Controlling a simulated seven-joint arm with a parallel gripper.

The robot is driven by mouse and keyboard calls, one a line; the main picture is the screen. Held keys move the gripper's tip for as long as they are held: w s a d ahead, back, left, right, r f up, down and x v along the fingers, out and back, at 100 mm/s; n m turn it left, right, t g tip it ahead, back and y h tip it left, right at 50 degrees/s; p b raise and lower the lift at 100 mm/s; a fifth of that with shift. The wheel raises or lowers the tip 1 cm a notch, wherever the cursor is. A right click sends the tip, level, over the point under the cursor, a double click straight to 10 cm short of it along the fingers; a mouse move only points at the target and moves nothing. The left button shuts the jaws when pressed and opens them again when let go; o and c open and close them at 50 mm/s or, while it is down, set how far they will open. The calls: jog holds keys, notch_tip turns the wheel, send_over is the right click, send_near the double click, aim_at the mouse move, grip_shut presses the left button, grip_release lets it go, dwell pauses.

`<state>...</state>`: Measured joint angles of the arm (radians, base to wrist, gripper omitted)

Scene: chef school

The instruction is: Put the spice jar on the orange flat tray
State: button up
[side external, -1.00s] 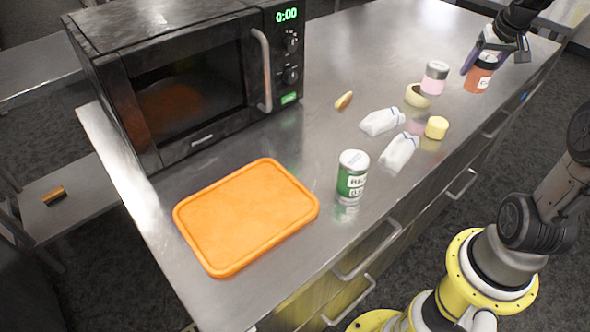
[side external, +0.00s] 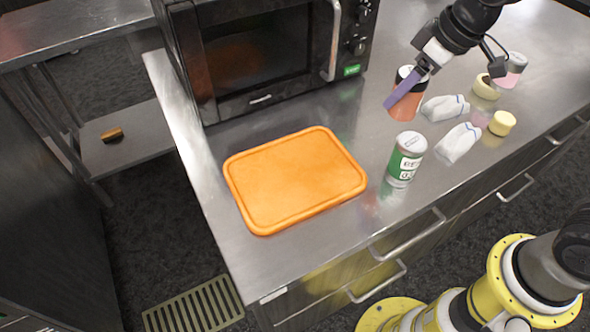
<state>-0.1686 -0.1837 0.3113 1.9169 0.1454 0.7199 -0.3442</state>
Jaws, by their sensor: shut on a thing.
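The spice jar (side external: 402,108) has orange-red contents and a dark top. My gripper (side external: 408,90) is shut on it from above, with a purple finger across its front; the other finger is mostly hidden. The jar is roughly upright, and its height above the counter is hard to judge. The orange flat tray (side external: 295,180) lies empty on the steel counter, to the left of and nearer the camera than the held jar.
A green-labelled can (side external: 405,160) stands just right of the tray. Two white packets (side external: 459,143), a yellow cylinder (side external: 502,123), a round yellowish item (side external: 486,88) and a pink jar (side external: 510,70) sit further right. A black microwave (side external: 265,60) stands behind the tray.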

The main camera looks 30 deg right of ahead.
jog(key=s+a+n+g+y, duration=0.1)
jog(key=s+a+n, duration=0.4)
jog(key=a, duration=0.7)
send_over(289, 172)
jog(key=shift+m, duration=0.4)
jog(key=f, duration=0.8)
jog(key=shift+s+d+f, duration=0.1)
jog(key=shift+s+d, duration=0.05)
jog(key=shift+s, duration=0.1)
jog(key=shift+s+d+x, duration=0.1)
jog(key=shift+d+x, duration=0.05)
jog(key=shift+x, duration=0.8)
jog(key=shift+s+d+x, duration=0.1)
jog(key=shift+x, duration=0.85)
jog(key=shift+f, duration=0.35)
jog(key=o, duration=1.5)
jog(key=shift+c, duration=0.2)
jog(key=shift+r, duration=0.1)
